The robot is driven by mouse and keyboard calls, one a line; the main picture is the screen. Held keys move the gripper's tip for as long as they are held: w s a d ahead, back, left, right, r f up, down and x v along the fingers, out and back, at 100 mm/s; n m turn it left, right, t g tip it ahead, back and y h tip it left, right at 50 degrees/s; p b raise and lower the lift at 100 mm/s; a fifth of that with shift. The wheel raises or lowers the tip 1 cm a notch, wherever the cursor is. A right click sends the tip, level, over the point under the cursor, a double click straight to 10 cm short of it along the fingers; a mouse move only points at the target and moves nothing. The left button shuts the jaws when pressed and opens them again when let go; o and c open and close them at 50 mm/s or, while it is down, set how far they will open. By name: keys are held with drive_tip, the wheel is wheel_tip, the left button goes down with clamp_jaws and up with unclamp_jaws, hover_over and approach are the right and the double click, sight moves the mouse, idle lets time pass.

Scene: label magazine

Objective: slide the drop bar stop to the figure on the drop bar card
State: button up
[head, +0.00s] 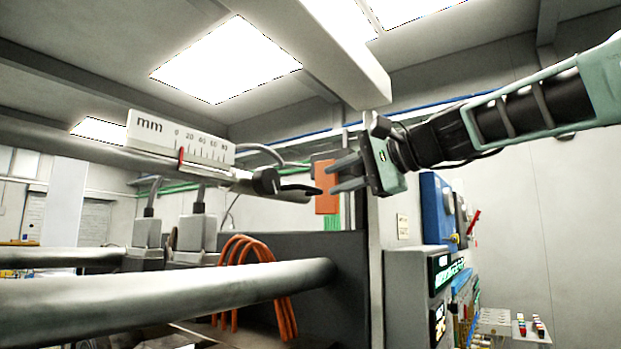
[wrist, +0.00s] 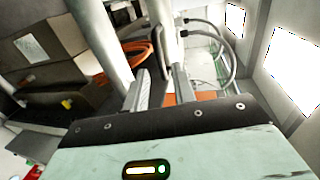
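A white mm scale (head: 150,128), marked 0 to 80, is fixed along a grey bar (head: 90,150) at upper left. A red pointer (head: 181,159) stands near the scale's 0 end. A black clamp-like part with a handle (head: 266,181), which may be the stop, sits near the bar's right end. My gripper (head: 345,175) is right of that handle, its fingers pointing left and apart, with nothing seen between them. In the wrist view the two fingers (wrist: 161,92) also stand apart. A small pale card (head: 402,226) hangs on the wall; its writing is too small to read.
A thick grey roller (head: 170,295) crosses the lower left. Orange cables (head: 250,270) hang behind it by a dark panel (head: 320,255). Grey connector boxes (head: 197,233) with cables stand below the scale. A grey cabinet with green displays (head: 410,285) stands at lower right.

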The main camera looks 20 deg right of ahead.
sight(313, 188)
drive_tip(key=p+x, duration=0.2)
drive_tip(key=x, duration=0.5)
